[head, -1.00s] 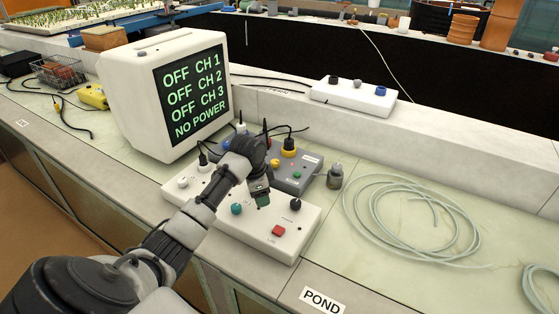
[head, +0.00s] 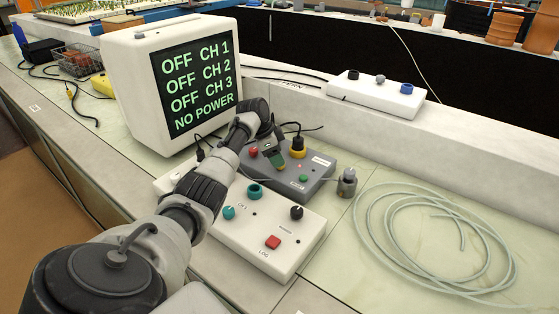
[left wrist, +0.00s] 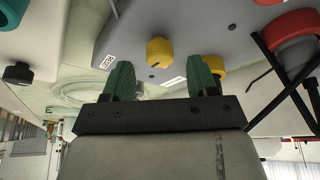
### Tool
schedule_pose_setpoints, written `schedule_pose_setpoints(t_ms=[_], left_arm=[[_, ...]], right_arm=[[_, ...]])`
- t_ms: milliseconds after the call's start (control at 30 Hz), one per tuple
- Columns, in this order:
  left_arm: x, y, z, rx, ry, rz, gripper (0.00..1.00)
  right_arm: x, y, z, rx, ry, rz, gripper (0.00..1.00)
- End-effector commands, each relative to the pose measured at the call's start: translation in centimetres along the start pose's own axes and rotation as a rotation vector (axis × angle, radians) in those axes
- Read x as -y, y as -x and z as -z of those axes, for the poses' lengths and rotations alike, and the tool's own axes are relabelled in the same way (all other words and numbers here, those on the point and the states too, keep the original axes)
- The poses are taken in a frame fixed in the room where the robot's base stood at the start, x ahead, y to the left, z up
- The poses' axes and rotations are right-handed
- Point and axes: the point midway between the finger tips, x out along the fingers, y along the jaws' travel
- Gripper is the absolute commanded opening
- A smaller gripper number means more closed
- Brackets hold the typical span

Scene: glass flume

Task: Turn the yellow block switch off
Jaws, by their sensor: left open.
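A yellow block (head: 102,85) lies at the far left beside the monitor, partly hidden by it; no switch on it can be made out. My left gripper (head: 274,158) is above this box, open and empty. In the left wrist view, a yellow knob (left wrist: 160,52) on the grey box (left wrist: 195,30) shows beyond and between the spread green fingertips (left wrist: 161,80), apart from them. Another yellow part (left wrist: 214,64) is partly behind one finger. My right gripper is not in view.
The monitor (head: 117,85) reads OFF for channels 1 to 3 and NO POWER. A white box (head: 262,235) with knobs and a red button lies in front of the grey box. Cables run behind.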

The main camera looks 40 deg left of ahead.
Motion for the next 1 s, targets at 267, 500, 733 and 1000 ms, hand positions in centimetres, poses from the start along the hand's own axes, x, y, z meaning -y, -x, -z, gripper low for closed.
schedule_pose_setpoints(t_ms=[267,500,733,1000], left_arm=[[0.0,-2.5,0.0,0.000,0.000,0.000,0.58],[0.0,-2.6,0.0,0.000,0.000,0.001,0.58],[0.0,-2.5,0.0,0.000,0.000,0.001,0.28],[0.0,-2.5,0.0,0.000,0.005,0.003,0.09]], right_arm=[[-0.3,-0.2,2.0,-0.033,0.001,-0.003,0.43],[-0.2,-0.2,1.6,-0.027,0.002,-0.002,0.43],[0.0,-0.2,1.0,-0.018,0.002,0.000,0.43],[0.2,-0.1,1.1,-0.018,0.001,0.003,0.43]])
